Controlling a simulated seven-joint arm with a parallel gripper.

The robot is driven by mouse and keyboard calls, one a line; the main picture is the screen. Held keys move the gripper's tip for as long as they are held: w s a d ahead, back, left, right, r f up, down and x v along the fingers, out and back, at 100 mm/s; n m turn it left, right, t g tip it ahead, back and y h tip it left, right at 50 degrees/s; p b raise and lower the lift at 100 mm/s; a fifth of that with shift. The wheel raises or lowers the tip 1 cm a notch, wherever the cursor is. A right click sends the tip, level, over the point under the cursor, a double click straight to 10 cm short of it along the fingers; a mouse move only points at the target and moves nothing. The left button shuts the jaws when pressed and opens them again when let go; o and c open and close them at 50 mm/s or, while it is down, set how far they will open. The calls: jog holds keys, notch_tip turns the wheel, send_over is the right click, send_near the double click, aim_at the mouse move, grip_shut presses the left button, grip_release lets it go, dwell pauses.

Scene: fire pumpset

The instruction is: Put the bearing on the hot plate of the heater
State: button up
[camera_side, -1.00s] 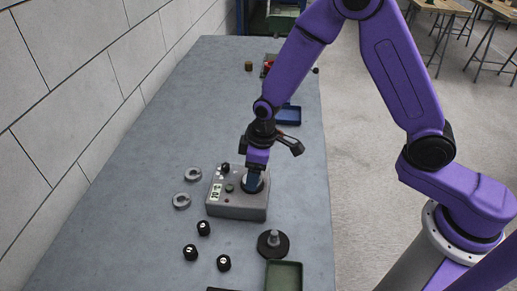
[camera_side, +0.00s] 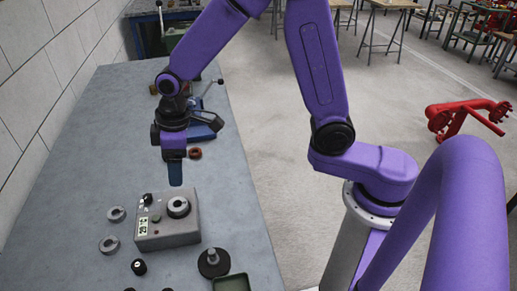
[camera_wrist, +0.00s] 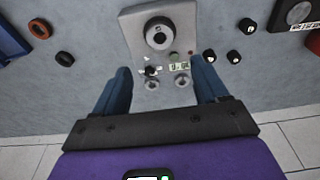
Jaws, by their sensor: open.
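The heater (camera_side: 152,236) is a grey box with a dark knob and a label, standing on the bench. A grey ring that looks like the bearing (camera_side: 178,207) lies on its round hot plate, and the same ring shows in the wrist view (camera_wrist: 158,34) with a dark centre. My gripper (camera_side: 175,182) is above and behind the heater, apart from the ring. In the wrist view its blue fingers (camera_wrist: 160,80) are spread wide with nothing held. Two more grey rings (camera_side: 116,214) (camera_side: 109,244) lie flat on the bench left of the heater.
Black caps (camera_side: 139,267) and a black disc with a post (camera_side: 213,262) stand in front of the heater. A green tray (camera_side: 233,284) is at the front edge. A reddish ring (camera_side: 195,153) and a blue tray (camera_side: 203,132) lie behind. The left bench strip is mostly clear.

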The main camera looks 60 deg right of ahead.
jog(key=s+d+r+n, duration=0.1)
jog(key=s+d, duration=0.3)
jog(key=s, duration=0.4)
jog(key=s+d+r+n, duration=0.1)
jog(key=s+d+r, duration=0.1)
jog(key=s+d, duration=0.3)
jog(key=s+d+r+n+g, duration=0.1)
jog(key=s+d, duration=0.3)
jog(key=s, duration=0.8)
jog(key=shift+s+d+r+n+h, duration=0.15)
jog(key=shift+d+r+n+h, duration=0.15)
jog(key=shift+d+r+h, duration=0.15)
jog(key=shift+a, duration=0.1)
dwell(0.8)
